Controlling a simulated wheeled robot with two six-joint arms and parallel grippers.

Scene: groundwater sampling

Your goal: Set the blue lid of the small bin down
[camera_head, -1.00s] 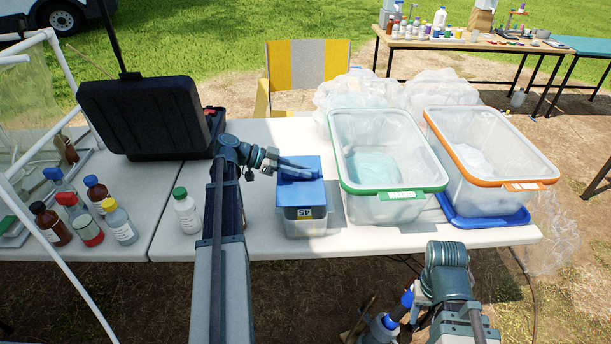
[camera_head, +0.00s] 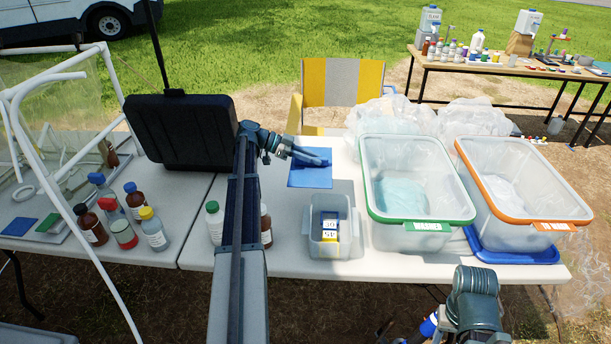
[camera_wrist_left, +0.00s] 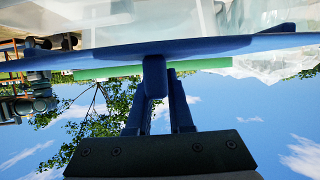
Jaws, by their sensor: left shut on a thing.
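The blue lid (camera_head: 310,176) is a flat square behind the small bin, over the white table. My left gripper (camera_head: 312,156) is shut on the lid's raised handle. In the left wrist view the lid (camera_wrist_left: 215,46) shows edge-on, with its handle (camera_wrist_left: 154,75) between the fingers. I cannot tell whether the lid touches the table; a dark shadow lies to its right. The small clear bin (camera_head: 316,247) stands open in front of the lid, with yellow and white labelled things inside. My right arm shows at the bottom right; its fingers are not visible.
A green-rimmed tub (camera_head: 420,219) and an orange-rimmed tub (camera_head: 545,227) stand right of the bin. Bottles, including a green-capped one (camera_head: 214,225), stand at the left. A black case (camera_head: 182,130) is behind them. A striped chair (camera_head: 341,82) stands behind the table.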

